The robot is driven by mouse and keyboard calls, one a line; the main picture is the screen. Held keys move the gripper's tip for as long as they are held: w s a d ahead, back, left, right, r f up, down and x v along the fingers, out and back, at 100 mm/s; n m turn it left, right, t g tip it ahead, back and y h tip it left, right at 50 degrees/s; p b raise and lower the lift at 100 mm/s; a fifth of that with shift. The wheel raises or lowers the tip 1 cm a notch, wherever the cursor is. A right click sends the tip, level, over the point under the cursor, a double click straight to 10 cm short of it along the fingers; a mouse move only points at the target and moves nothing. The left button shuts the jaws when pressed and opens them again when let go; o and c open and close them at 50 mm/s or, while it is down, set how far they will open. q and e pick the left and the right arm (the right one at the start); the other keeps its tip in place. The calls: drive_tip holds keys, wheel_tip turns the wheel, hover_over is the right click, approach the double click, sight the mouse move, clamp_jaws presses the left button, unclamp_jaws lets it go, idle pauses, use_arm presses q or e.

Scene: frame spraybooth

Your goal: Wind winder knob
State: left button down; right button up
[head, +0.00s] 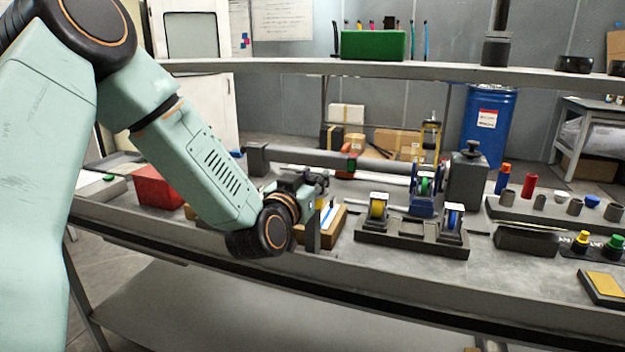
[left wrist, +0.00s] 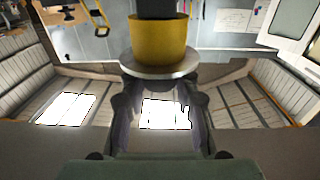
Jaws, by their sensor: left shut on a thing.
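In the left wrist view a yellow round part (left wrist: 157,38) stands against a silvery disc (left wrist: 160,64), with a dark cylinder (left wrist: 157,8) beyond it. My left gripper (left wrist: 160,88) is shut on the silvery disc's piece, with one finger at each side. I cannot tell whether this piece is the winder knob. In the head view my left gripper (head: 318,186) is over the bench near a wooden tray, and its grasp is too small to make out. My right gripper is not in view. A blue stand with a green spool (head: 426,186) is to the right.
A dark base (head: 405,240) holds a yellow spool (head: 377,208) and a blue spool (head: 452,216). A long grey cylinder (head: 335,158) lies behind my gripper. A red box (head: 155,186) is at the left.

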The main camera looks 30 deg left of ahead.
use_arm(q)
drive_tip(key=shift+d+n+g+y+b, duration=0.15)
drive_tip(key=shift+n+g+y+b, duration=0.15)
drive_tip(key=shift+n+y, duration=0.7)
drive_tip(key=n+g+y, duration=0.1)
drive_tip(key=y, duration=0.2)
drive_tip(key=shift+n, duration=0.3)
drive_tip(key=shift+n+g+y+p, duration=1.3)
drive_tip(key=shift+n+g+y, duration=0.85)
drive_tip(key=shift+y, duration=0.55)
drive_tip(key=shift+n+g+y, duration=0.25)
drive_tip(key=shift+g+y, duration=0.05)
drive_tip(key=shift+g, duration=0.15)
drive_tip(key=c, duration=1)
unclamp_jaws()
drive_tip(key=shift+r, duration=0.1)
